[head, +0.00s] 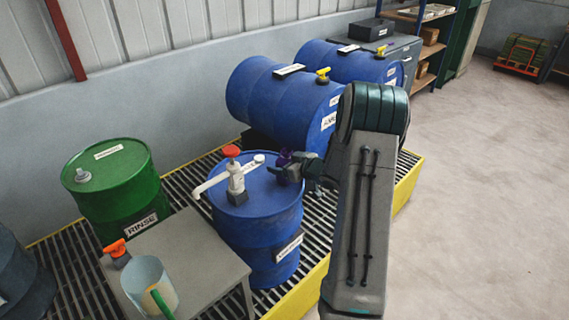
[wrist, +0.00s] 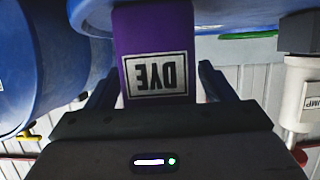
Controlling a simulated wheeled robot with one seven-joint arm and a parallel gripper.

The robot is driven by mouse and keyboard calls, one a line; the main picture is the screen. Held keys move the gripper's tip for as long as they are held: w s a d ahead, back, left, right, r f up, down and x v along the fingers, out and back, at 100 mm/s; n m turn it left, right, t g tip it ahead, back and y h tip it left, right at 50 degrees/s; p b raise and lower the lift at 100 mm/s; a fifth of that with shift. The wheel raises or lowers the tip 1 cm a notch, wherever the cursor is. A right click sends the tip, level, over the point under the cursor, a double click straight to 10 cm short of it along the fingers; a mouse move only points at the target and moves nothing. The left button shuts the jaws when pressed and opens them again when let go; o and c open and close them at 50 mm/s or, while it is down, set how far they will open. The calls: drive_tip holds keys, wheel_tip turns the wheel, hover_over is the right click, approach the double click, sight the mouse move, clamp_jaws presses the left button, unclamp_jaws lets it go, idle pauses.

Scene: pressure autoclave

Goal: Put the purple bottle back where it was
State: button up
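The purple bottle (wrist: 155,35) has a white DYE label that shows upside down in the wrist view. In the head view only a small purple part of the bottle (head: 285,157) shows, at the top of the front blue drum (head: 258,222); my gripper hides the rest. My gripper (head: 286,172) reaches the bottle from the right. In the wrist view the fingers (wrist: 157,78) stand on both sides of the bottle, very close to it. Whether they press on it I cannot tell. The bottle's base is hard to make out.
A white pump with a red knob (head: 234,170) stands on the same drum, left of the bottle. Blue drums (head: 280,98) lie on their sides behind. A grey table (head: 185,262) with a jug (head: 150,284) and a green RINSE drum (head: 112,185) are to the left.

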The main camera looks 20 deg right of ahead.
drive_tip(key=shift+r, duration=0.35)
drive_tip(key=v, duration=1.1)
drive_tip(key=s+a+r+m+g+h, duration=0.35)
drive_tip(key=s+a+r+h, duration=0.2)
drive_tip(key=r+h, duration=0.3)
drive_tip(key=s+a+g+y, duration=0.3)
drive_tip(key=s+a+g, duration=0.4)
drive_tip(key=s+a, duration=0.9)
drive_tip(key=s, duration=0.3)
drive_tip(key=shift+s+a+r+m+y, duration=0.2)
drive_tip(key=shift+s+r+m+y, duration=0.05)
drive_tip(key=shift+r+m+y, duration=0.1)
